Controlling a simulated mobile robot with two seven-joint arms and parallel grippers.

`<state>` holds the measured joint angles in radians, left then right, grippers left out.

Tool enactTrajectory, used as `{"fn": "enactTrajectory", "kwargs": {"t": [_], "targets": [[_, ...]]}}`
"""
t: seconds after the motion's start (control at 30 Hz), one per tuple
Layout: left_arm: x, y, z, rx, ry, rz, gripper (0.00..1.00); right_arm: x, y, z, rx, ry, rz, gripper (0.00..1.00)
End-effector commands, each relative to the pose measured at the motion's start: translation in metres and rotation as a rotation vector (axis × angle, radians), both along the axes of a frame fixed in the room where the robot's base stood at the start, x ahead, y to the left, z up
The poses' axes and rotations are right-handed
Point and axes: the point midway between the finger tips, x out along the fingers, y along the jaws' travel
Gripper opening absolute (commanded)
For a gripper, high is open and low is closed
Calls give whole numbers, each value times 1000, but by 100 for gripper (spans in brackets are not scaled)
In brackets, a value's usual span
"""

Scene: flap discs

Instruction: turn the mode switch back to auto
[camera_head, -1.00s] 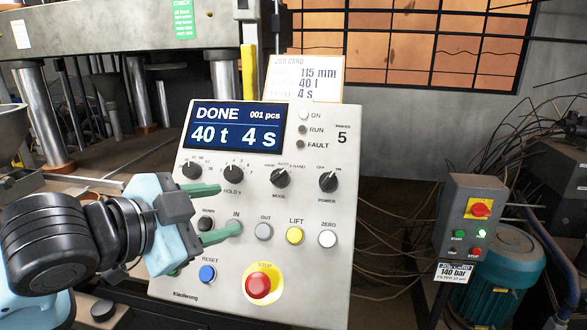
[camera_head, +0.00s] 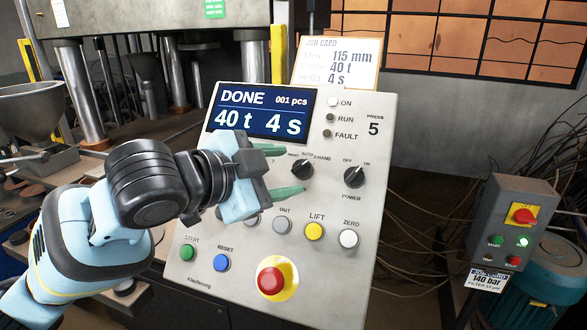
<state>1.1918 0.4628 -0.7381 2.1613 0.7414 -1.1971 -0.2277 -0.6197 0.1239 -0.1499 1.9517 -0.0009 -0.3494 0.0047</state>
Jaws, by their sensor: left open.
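The mode switch (camera_head: 302,169) is a black rotary knob on the sloped grey control panel (camera_head: 345,255), under the labels HAND, AUTO and 2-HAND. Its pointer appears to lean up and right, toward 2-HAND. My left gripper (camera_head: 291,170) is open, with its two green fingers pointing right at the knob. One fingertip is above left of the knob and one below it; I cannot tell whether they touch it. My left gripper and wrist hide the knobs left of the mode switch. My right gripper is not in view.
The power knob (camera_head: 354,176) is just right of the mode switch. Below are the yellow LIFT button (camera_head: 314,232), white ZERO button (camera_head: 348,239) and red STOP button (camera_head: 271,281). The display (camera_head: 262,111) reads DONE, 40 t, 4 s. A small switch box (camera_head: 508,222) stands at right.

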Motion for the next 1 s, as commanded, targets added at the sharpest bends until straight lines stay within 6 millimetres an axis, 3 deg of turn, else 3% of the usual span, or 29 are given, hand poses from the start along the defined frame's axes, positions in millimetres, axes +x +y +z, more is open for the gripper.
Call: {"fn": "enactTrajectory", "kwargs": {"t": [0.23, 0.6, 0.93, 1.0], "targets": [[19, -18, -7, 0, 0, 0, 52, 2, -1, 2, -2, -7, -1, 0], [22, -21, -9, 0, -2, 0, 50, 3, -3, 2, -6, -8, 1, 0], [22, -21, -9, 0, -1, 0, 7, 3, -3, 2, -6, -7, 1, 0], [22, -21, -9, 0, -1, 1, 7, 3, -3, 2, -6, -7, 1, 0]]}}
